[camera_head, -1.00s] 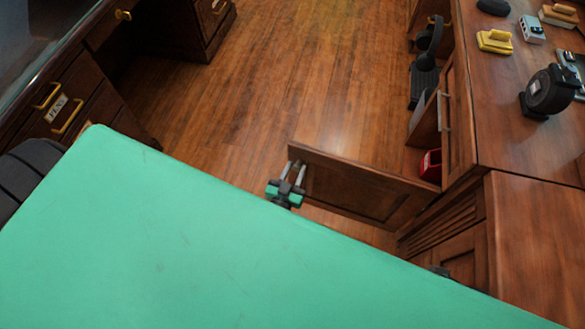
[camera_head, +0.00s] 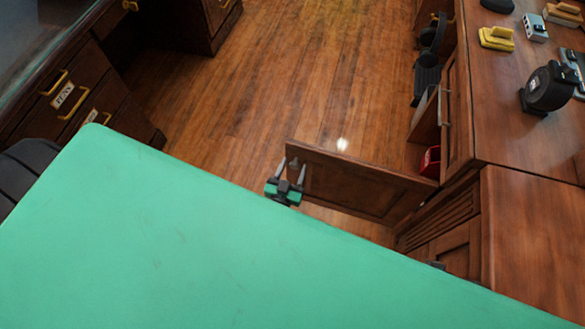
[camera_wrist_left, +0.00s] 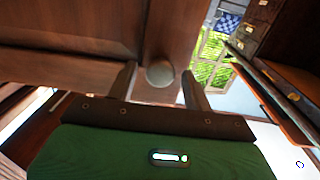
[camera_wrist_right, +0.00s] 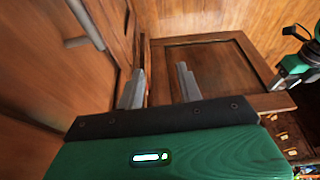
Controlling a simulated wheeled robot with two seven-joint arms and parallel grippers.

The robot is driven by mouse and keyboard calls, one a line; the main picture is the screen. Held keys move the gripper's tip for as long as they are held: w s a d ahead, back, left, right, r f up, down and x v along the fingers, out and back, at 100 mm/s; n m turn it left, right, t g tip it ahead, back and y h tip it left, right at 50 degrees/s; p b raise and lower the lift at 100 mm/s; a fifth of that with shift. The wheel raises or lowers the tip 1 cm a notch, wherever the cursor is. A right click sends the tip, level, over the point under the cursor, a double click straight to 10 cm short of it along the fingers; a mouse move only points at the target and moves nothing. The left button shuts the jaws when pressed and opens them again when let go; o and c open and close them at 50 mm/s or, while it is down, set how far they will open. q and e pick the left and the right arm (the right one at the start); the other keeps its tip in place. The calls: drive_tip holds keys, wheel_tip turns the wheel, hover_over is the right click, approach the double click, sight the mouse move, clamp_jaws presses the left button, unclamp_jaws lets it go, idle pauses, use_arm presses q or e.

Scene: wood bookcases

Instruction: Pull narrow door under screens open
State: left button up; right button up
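The narrow wooden door (camera_head: 350,185) stands swung out from the right-hand cabinet, over the floor. My left gripper (camera_head: 292,173) is at its free end, with its fingers spread. In the left wrist view, the door's round knob (camera_wrist_left: 160,73) sits between the open fingertips (camera_wrist_left: 160,80), with a small gap on each side. The right wrist view shows the door's panel (camera_wrist_right: 200,65) beyond my right gripper (camera_wrist_right: 162,82), which is open and empty beside the cabinet front. My left gripper (camera_wrist_right: 292,68) shows at the right of that view. No screens are in view.
The cabinet top (camera_head: 500,110) holds a black round device (camera_head: 548,88) and a yellow item (camera_head: 497,38). A red object (camera_head: 430,162) is inside the cabinet near the door. A desk with drawers (camera_head: 75,90) stands left. The floor (camera_head: 240,90) between is clear.

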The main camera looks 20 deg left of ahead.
drive_tip(key=shift+r, duration=0.1)
use_arm(q)
drive_tip(key=shift+s, duration=0.25)
drive_tip(key=s+d+p, duration=0.1)
drive_tip(key=s+p, duration=0.2)
drive_tip(key=s, duration=1)
drive_tip(key=shift+s+d, duration=0.15)
use_arm(e)
wheel_tip(320, 180, down, 7)
drive_tip(key=g, duration=0.1)
drive_tip(key=shift+w, duration=0.25)
drive_tip(key=shift+a, duration=0.15)
